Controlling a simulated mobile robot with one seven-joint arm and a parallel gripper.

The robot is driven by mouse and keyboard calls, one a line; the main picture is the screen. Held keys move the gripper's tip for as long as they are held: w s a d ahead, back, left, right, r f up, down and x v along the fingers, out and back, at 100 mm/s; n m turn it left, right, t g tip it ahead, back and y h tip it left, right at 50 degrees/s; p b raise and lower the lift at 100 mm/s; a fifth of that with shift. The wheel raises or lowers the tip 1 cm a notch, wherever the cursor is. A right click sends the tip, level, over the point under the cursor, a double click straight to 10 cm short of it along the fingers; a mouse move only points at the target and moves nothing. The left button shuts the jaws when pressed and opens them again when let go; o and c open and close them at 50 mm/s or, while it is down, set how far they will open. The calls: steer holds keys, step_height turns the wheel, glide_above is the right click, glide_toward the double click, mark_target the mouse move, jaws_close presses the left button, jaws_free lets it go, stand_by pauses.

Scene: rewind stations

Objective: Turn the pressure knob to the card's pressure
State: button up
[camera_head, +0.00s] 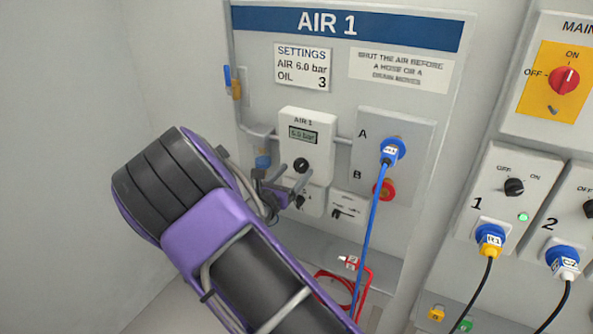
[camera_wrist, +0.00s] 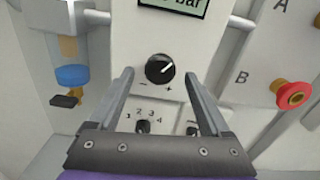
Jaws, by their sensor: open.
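The settings card (camera_head: 302,68) reads AIR 6.0 bar and OIL 3. The AIR 1 regulator panel (camera_head: 318,124) has a small green display (camera_head: 303,135); its digits are too blurred to read surely. The black pressure knob (camera_head: 301,165) sits below it; in the wrist view the knob (camera_wrist: 160,69) shows a white pointer toward the upper right, with minus and plus marks beneath. My gripper (camera_head: 288,186) is open and empty. In the wrist view my gripper (camera_wrist: 157,74) has a fingertip on each side of the knob, apart from it. The depth gap cannot be told.
Below the knob is a numbered dial (camera_wrist: 142,127). A blue-capped fitting (camera_wrist: 72,76) is at left. At right are port A with a blue plug (camera_head: 392,150) and hose, and red port B (camera_head: 384,190). A red hose (camera_head: 362,285) lies below.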

steer(key=shift+x, duration=0.9)
steer(key=shift+c, duration=0.3)
jaws_close()
steer(key=shift+b, duration=0.3)
steer(key=m+b, duration=0.2)
steer(key=m, duration=0.1)
steer(key=m+b, duration=0.1)
steer(key=b, duration=0.1)
steer(key=shift+f, duration=0.25)
steer(key=m+b, duration=0.3)
steer(key=shift+r, duration=0.25)
